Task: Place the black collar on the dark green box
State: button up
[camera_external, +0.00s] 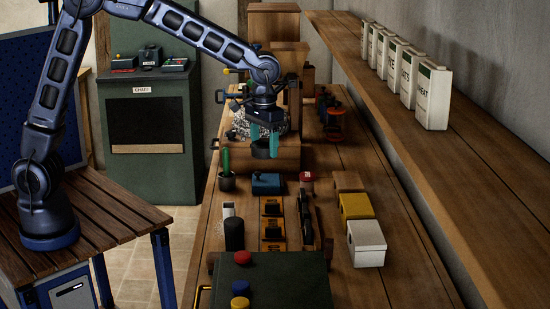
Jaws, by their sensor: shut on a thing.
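My gripper (264,140), with teal fingers, is shut on the black collar (261,152), a short dark ring. It holds the collar above the workbench, in front of a wooden box with a speckled heap. The dark green box (306,284) is at the near end of the bench, well apart from the gripper. On its top are a red knob-like piece (243,258), a blue one (240,288) and a yellow one (240,303) along the left side. The right part of its top is bare. Its near edge is cut off by the picture.
A shelf (450,165) with white cartons runs along the right. A green cabinet (150,180) stands behind left.

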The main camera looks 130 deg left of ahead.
jog(key=w+d+r+m, duration=0.2)
jog(key=w+d, duration=0.3)
jog(key=w, duration=0.3)
jog(key=w+d+r+m, duration=0.1)
jog(key=w+d+m, duration=0.25)
jog(key=w, duration=0.55)
notch_tip(320, 180, up, 3)
jog(key=m, duration=0.5)
send_over(283, 275)
notch_tip(283, 275, down, 19)
jog(key=shift+w+f, duration=0.1)
jog(key=shift+f, duration=0.1)
jog(key=o, duration=1.1)
